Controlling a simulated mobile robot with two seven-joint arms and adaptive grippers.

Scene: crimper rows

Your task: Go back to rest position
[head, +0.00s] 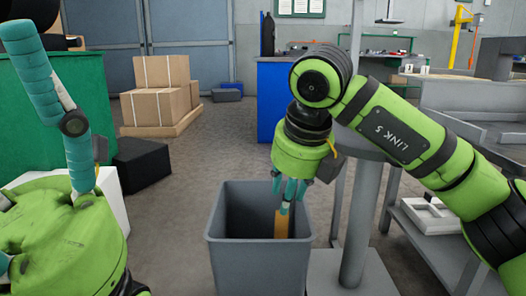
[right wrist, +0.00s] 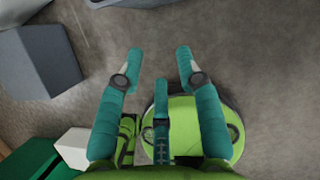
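My right gripper (head: 288,192) hangs fingers down, in line with the opening of a grey bin (head: 258,270) in the head view. Its height above the bin is hard to tell. In the right wrist view its teal fingers (right wrist: 160,62) are spread apart with only bare floor between the tips, so it is open and empty. An orange-yellow piece (head: 281,225) shows inside the bin, just below the fingers. My left gripper (head: 50,100) is close at the left edge, one teal finger pointing up; the rest is cut off, so its opening is unclear.
A black box (head: 142,163) and a white box (head: 112,203) stand at the left by a green cabinet (head: 75,100). Cartons (head: 155,105) sit on a pallet behind. A grey workbench (head: 470,100) with a shelf is at the right. The middle floor is clear.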

